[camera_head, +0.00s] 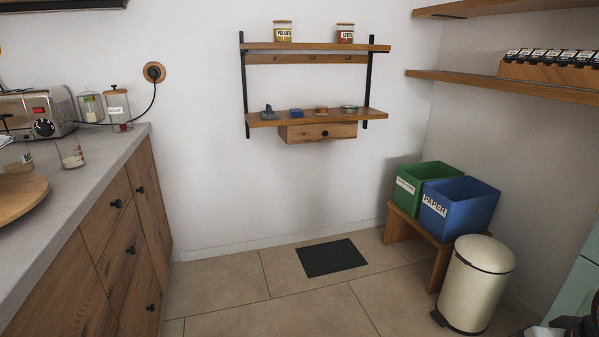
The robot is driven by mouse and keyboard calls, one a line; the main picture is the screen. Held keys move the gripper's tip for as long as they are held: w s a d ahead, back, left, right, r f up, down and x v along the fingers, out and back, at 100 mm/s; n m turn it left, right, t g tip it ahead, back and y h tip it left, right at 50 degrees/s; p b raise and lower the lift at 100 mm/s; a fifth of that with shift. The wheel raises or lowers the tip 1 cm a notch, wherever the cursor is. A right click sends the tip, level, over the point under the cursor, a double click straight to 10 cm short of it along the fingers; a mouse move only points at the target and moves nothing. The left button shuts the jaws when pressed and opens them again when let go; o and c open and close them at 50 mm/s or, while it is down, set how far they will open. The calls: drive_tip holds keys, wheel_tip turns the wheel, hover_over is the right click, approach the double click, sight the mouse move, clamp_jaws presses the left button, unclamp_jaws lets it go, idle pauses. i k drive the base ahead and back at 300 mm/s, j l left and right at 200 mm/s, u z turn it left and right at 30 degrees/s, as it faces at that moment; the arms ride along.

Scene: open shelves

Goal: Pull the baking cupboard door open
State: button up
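A row of wooden base cupboard fronts (60,291) runs along the left under a grey worktop (45,205). The fronts carry round black knobs, one on the narrow far front (151,222) and several on the nearer fronts. All these fronts look shut and flush. No label marks any of them as the baking cupboard, so I cannot tell which door it is. The near end of the row is cut off by the frame. My gripper is not recognisable in view.
Clear tiled floor (225,290) lies beside the cupboards, with a dark mat (331,257). A cream pedal bin (474,290), green bin (411,194) and blue bin (470,211) stand right. A wall shelf (318,115) hangs behind. An unclear dark shape fills the lower right corner.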

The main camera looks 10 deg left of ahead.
sight(140, 168)
drive_tip(key=i+u, duration=0.3)
drive_tip(key=u, duration=0.15)
drive_tip(key=i+u, duration=0.4)
drive_tip(key=i+l+u, duration=0.15)
drive_tip(key=u, duration=0.3)
drive_tip(key=i+l+u, duration=0.25)
drive_tip(key=u, duration=0.15)
drive_tip(key=i+l+u, duration=0.45)
drive_tip(key=i, duration=0.2)
drive_tip(key=i+l, duration=0.25)
drive_tip(key=i+j+u, duration=0.05)
